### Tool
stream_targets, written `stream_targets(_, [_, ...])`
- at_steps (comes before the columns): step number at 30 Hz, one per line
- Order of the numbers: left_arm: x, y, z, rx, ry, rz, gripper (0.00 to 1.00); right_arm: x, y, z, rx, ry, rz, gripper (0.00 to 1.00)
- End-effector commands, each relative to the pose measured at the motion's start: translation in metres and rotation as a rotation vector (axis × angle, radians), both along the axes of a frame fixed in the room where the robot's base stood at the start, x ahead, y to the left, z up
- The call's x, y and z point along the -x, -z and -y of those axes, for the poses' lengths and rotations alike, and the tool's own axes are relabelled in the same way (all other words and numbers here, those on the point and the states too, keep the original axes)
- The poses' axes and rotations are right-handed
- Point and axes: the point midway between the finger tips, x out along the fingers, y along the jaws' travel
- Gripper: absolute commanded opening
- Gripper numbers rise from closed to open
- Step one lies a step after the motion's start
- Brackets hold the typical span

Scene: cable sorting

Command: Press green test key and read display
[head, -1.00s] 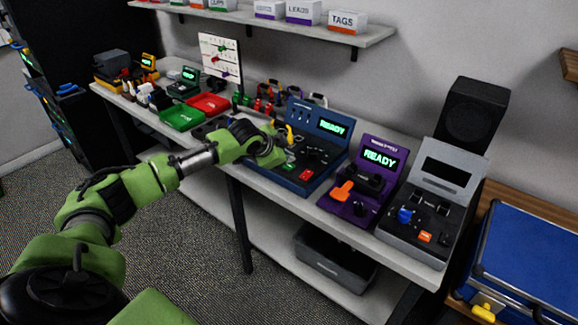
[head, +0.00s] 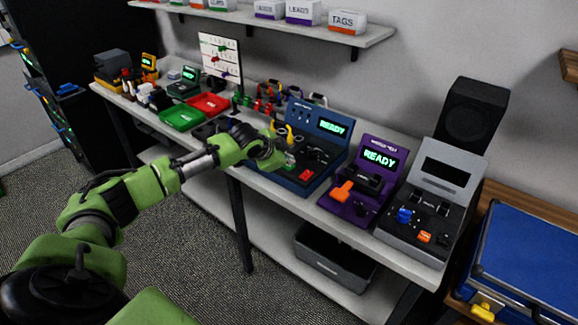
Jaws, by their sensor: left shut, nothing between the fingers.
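The blue test unit (head: 322,141) stands on the bench, and its display (head: 333,127) glows READY in green. A green key (head: 290,158) sits on the front left of its panel, left of a red key (head: 306,175). My left gripper (head: 280,157) is shut and empty at the left front edge of this unit, right beside the green key. I cannot tell whether the fingertips touch the key. Part of the unit's left side is hidden behind the gripper. My right gripper is not in view.
A purple unit (head: 381,157) reading READY and a grey unit (head: 453,174) with a dark screen stand to the right. Green (head: 182,118) and red (head: 209,103) trays lie to the left. A shelf (head: 270,20) runs above the bench (head: 270,190).

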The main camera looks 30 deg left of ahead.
Motion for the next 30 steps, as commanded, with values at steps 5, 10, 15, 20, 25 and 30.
stream_targets(5, [0.0, 0.0023, 0.0001, 0.0, 0.0, 0.0, 0.0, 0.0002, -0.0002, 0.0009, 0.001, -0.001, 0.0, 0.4])
stream_targets(10, [-0.0001, 0.0043, 0.0001, 0.0, 0.0, 0.0, 0.0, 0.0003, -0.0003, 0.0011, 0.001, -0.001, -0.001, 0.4])
stream_targets(15, [0.0001, 0.0068, 0.0, 0.0, -0.001, -0.001, 0.0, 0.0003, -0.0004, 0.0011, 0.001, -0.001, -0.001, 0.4])
stream_targets(20, [0.0003, 0.0079, -0.0001, 0.0, 0.0, -0.001, 0.0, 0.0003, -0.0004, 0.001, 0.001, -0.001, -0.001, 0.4])
stream_targets(25, [0.0005, 0.0082, -0.0001, 0.0, -0.001, -0.002, 0.0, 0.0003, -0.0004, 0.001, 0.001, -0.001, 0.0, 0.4])
stream_targets(30, [0.0006, 0.0041, -0.0001, 0.0, 0.0, -0.003, 0.0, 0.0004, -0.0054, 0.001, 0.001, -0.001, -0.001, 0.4])
